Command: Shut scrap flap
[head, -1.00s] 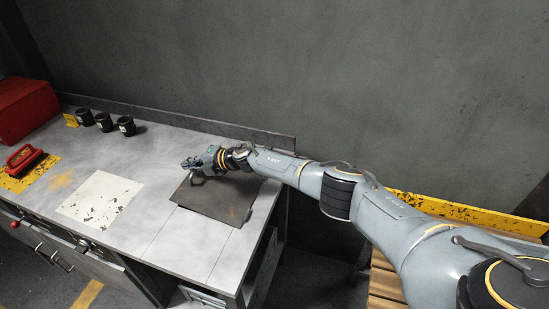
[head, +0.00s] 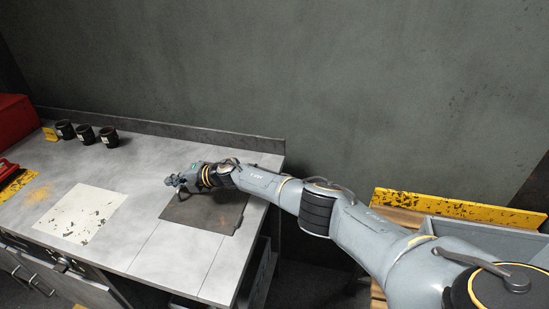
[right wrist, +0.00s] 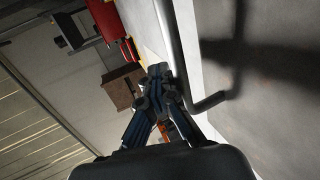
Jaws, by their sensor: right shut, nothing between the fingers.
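The scrap flap seems to be the dark brown plate (head: 205,213) lying on the right end of the grey bench. It looks flat, but I cannot tell whether it sits fully down. My right gripper (head: 172,181) is at the plate's far left edge, low over the bench. It also shows in the right wrist view (right wrist: 158,71), with its fingers together and nothing between them. A bent grey bar (right wrist: 207,102), perhaps a handle, runs close beside the fingers there. My forearm hides the plate's far edge. My left gripper is not in view.
Several black cups (head: 86,134) stand at the back left near a red box (head: 16,120). A pale worn sheet (head: 80,213) lies left of the plate. A low ledge (head: 240,143) runs along the bench back. A yellow-edged rail (head: 460,211) is at the right.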

